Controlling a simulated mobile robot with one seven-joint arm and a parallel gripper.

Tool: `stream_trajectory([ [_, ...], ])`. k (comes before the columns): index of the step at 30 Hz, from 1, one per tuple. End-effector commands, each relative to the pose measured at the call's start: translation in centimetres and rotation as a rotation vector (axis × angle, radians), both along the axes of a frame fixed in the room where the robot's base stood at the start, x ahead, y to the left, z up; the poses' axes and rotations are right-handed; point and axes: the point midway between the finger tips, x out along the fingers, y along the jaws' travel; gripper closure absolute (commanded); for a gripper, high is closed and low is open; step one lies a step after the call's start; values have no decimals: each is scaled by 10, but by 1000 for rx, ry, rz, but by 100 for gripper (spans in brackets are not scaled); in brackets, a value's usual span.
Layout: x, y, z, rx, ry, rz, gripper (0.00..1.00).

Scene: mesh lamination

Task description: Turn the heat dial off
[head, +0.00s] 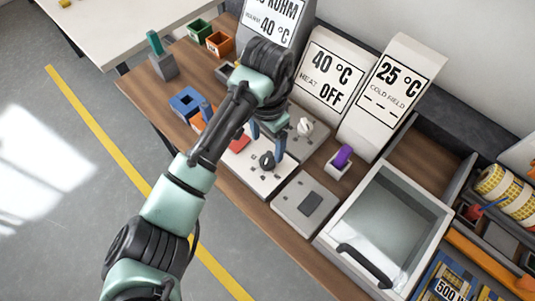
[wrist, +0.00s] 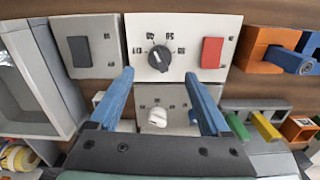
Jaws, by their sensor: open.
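A black round dial (wrist: 159,58) with a light pointer mark sits on a white panel (wrist: 190,22); it also shows in the head view (head: 267,161). A white knob (wrist: 157,117) sits on a grey panel (wrist: 181,98) behind it, and shows in the head view (head: 304,127). The panel lettering is too small to tell which one is the heat dial. The heat display (head: 328,78) reads 40 °C, HEAT OFF. My gripper (wrist: 158,75) is open and empty, its blue fingers spread above the panels, one tip to each side near the black dial.
A red switch (wrist: 212,52) is beside the black dial. A grey panel with a dark pad (head: 310,203) and a clear-lidded drawer (head: 385,220) stand to the right in the head view. A purple-topped piece (head: 342,157) stands near the white knob. A second display (head: 398,85) reads 25 °C.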

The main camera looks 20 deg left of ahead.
Motion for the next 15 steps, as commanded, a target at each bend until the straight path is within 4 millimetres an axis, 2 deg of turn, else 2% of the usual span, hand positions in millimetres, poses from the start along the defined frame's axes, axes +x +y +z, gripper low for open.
stream_trajectory([
  [6,0,0,-44,0,2,1,19],
  [10,0,0,-62,0,0,0,19],
  [15,1,-1,-73,0,-2,-1,19],
])
